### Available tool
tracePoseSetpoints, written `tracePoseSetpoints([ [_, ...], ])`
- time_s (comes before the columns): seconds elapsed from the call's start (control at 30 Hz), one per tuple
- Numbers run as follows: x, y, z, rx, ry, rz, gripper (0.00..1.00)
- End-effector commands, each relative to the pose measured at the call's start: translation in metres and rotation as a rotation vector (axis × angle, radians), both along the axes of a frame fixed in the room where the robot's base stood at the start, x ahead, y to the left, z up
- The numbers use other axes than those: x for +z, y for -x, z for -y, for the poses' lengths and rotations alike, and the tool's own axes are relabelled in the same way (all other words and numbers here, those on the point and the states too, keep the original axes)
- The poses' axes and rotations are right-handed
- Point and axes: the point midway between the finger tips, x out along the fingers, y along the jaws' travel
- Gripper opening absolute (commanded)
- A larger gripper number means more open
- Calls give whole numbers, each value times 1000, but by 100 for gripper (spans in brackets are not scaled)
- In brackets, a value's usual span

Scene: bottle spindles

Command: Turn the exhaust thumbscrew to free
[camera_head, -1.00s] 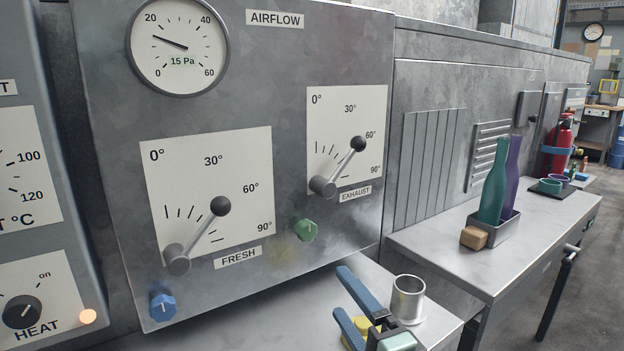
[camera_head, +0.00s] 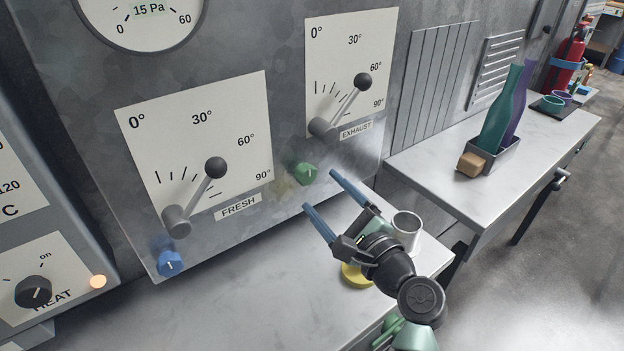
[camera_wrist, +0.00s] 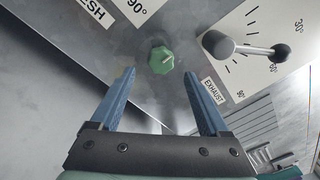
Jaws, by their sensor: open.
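The exhaust thumbscrew is a green faceted knob (camera_head: 306,173) on the grey panel, below and left of the exhaust lever (camera_head: 343,106). It also shows in the wrist view (camera_wrist: 161,60), with a pale pointer line on its face. The exhaust lever, with a black ball, points near 60° on its scale. My gripper (camera_head: 319,191) is open and empty, with two blue fingers in front of the panel. In the wrist view the knob lies beyond the fingertips (camera_wrist: 159,72), roughly centred between them. I see no contact with the knob.
The fresh lever (camera_head: 199,192) and a blue thumbscrew (camera_head: 169,263) are to the left. A metal cup (camera_head: 406,230) and a yellow disc (camera_head: 355,275) are on the bench (camera_head: 262,300) by my arm. Bottles (camera_head: 502,110) stand in a tray on the right bench.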

Motion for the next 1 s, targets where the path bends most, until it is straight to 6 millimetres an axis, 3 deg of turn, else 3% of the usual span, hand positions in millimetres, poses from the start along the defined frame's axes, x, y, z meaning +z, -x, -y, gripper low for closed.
tracePoseSetpoints([
  [0.1,0,-20,-12,2,1,0,79],
  [0.3,0,-40,-23,1,1,1,79],
  [0.67,0,-45,-26,-1,1,1,79],
  [1.0,0,-44,-26,-1,1,1,22],
])
